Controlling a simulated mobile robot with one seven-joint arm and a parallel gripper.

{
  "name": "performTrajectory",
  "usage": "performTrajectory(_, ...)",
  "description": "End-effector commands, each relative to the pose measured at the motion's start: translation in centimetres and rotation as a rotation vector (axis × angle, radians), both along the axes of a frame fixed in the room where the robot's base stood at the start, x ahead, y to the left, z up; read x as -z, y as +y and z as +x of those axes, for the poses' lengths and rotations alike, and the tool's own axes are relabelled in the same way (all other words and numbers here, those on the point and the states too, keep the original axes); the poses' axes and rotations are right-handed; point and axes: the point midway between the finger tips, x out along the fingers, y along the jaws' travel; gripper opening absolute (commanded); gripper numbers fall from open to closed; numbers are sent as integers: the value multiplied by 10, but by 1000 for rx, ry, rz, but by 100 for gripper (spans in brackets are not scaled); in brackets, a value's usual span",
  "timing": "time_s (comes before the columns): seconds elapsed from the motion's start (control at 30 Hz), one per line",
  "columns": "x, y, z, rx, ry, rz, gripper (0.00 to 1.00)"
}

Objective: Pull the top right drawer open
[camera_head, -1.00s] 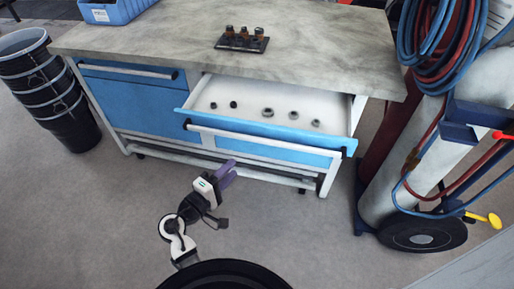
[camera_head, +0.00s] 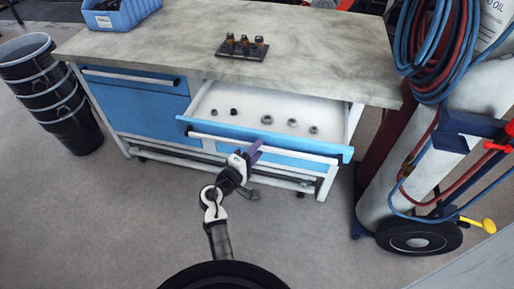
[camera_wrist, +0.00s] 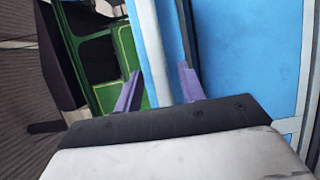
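The top right drawer (camera_head: 225,127) has a blue front and stands pulled out of the workbench, its white inside showing. Its pale bar handle (camera_head: 300,148) runs along the front. My gripper (camera_head: 256,150) is at the middle of this handle, its purple fingers pointing at it. In the wrist view the two purple fingers (camera_wrist: 159,72) are apart, with the white bar handle (camera_wrist: 152,50) running between them. I cannot tell whether either finger touches the bar. The gripper hides a short part of the handle.
Several small round parts (camera_head: 267,119) lie in the drawer. The closed left drawer (camera_head: 125,87) is beside it. A gas cylinder cart (camera_head: 420,237) stands close on the right. Stacked black buckets (camera_head: 60,95) stand at left. The floor in front is clear.

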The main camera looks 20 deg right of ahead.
Motion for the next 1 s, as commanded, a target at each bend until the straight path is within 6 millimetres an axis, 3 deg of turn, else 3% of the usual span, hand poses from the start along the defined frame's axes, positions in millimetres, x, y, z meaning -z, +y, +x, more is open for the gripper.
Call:
performTrajectory(0.37, 0, -6, 4, -1, 0, 0, 40)
performTrajectory(0.67, 0, -5, 4, 0, 0, 0, 2)
performTrajectory(1.0, 2, 0, -4, -1, 2, 0, 0)
